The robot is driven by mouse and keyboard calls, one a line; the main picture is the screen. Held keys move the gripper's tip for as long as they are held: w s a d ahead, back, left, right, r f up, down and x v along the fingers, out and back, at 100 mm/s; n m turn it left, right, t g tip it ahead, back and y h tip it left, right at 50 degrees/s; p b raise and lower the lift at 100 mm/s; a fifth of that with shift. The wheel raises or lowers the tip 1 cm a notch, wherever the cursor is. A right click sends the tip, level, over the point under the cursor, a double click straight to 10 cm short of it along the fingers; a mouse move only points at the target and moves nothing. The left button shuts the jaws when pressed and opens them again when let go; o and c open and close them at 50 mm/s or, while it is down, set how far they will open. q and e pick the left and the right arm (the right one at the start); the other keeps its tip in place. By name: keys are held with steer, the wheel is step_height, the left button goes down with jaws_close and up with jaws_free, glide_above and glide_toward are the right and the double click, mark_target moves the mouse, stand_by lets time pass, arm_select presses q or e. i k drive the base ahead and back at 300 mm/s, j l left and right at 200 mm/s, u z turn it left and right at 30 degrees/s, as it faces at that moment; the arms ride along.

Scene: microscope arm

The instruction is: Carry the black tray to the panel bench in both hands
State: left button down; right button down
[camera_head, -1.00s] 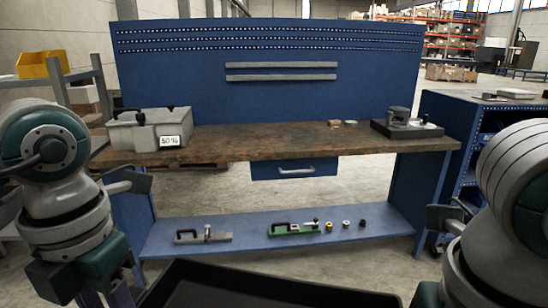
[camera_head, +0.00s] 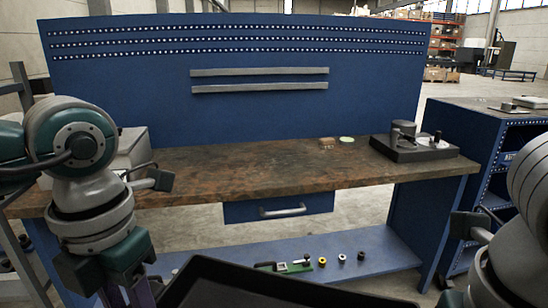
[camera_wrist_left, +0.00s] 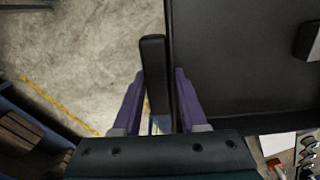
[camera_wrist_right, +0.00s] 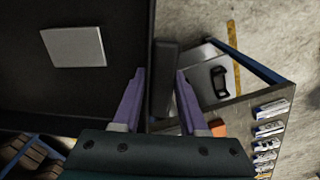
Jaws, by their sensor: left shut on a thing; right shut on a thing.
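The black tray (camera_head: 250,290) shows at the bottom of the head view, held low in front of me, its near part cut off. In the left wrist view my left gripper (camera_wrist_left: 158,95) is shut on the tray's upright black handle. In the right wrist view my right gripper (camera_wrist_right: 161,90) is shut on the handle at the other side. A flat grey plate (camera_wrist_right: 74,46) lies in the tray, and a dark block (camera_wrist_left: 308,40) shows at its edge in the left wrist view. The panel bench (camera_head: 230,172), with a brown wooden top and blue back panel, stands ahead.
A black-based device (camera_head: 412,146) stands at the bench top's right end. A grey case (camera_head: 125,150) at the left is partly hidden by my arm. The middle top is mostly clear, with small items at the back. A blue cabinet (camera_head: 500,160) stands at right.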

mark_target(273, 163)
steer(key=i+j+z, duration=0.2)
steer(key=i, duration=0.85)
steer(key=i+l+u, duration=0.1)
steer(key=i, duration=0.25)
steer(key=i+l+u, duration=0.1)
steer(key=i, duration=0.3)
steer(key=i+l+u, duration=0.1)
steer(key=i, duration=0.25)
steer(key=i+l+u, duration=0.85)
steer(key=k+l, duration=0.05)
steer(key=k, duration=0.05)
